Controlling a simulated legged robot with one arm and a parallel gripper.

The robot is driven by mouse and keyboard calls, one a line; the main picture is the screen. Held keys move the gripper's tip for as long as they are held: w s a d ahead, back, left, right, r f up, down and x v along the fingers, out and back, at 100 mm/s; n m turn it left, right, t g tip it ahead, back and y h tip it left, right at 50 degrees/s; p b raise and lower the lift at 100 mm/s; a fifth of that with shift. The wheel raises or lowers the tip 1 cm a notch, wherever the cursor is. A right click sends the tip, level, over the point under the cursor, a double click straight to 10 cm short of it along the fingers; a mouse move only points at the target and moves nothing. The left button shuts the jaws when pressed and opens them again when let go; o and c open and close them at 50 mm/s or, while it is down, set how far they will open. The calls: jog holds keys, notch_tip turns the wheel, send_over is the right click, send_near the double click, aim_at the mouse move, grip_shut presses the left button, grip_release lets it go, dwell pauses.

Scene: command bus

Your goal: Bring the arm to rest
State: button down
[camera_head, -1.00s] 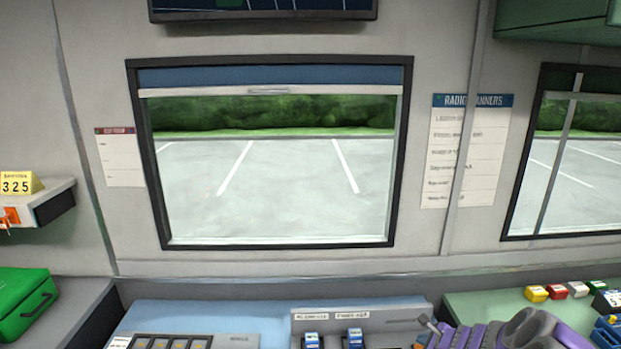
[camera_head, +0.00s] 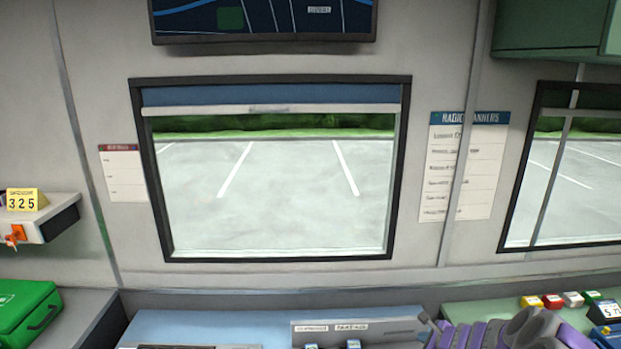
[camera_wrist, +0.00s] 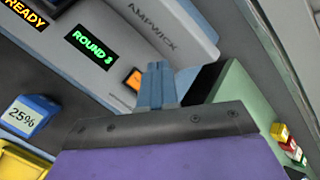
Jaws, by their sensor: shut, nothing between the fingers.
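My arm shows at the lower right of the head view as purple and dark grey links, low over the counter. My gripper (camera_wrist: 157,86) is in the middle of the wrist view, beyond the purple wrist housing. Its blue-grey fingers are together with nothing between them. A grey console (camera_wrist: 165,25) marked AMPWICK, with a lit ROUND 3 display, lies behind the fingers. I cannot tell whether the fingers touch it.
A blue 25% block (camera_wrist: 30,115) is at left in the wrist view. A green case (camera_head: 25,315) and a yellow 325 marker (camera_head: 25,200) are at left. Small coloured blocks (camera_head: 552,301) sit on the right counter (camera_head: 460,309).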

dwell(0.3)
jog(key=s+a+r+n+y, duration=0.2)
jog(key=a+r+n+y, duration=0.35)
jog(key=a+r, duration=0.8)
jog(key=s+a+r+n+g, duration=0.2)
jog(key=s+a+r+n, duration=0.15)
jog(key=s+a, duration=0.3)
jog(key=s+a+r+n+g, duration=0.2)
jog(key=s+a+r+n, duration=0.1)
jog(key=s+a+n, duration=0.3)
jog(key=s+a+r+n+g+h, duration=0.1)
jog(key=s+a+n+g, duration=0.15)
jog(key=s, duration=0.55)
jog(key=s+a+n+g+h, duration=0.1)
jog(key=s+n+g, duration=0.15)
jog(key=s, duration=0.45)
jog(key=s+d+n+g+h, duration=0.1)
jog(key=s+d+n+h, duration=0.1)
jog(key=s+d, duration=0.3)
jog(key=s+d+n+h, duration=0.2)
jog(key=s+d, duration=0.3)
jog(key=s, duration=0.9)
jog(key=shift+s+g+h, duration=0.25)
jog(key=shift+g+h, duration=0.15)
jog(key=shift+h, duration=0.45)
jog(key=c, duration=1.9)
grip_release()
jog(key=shift+f, duration=0.1)
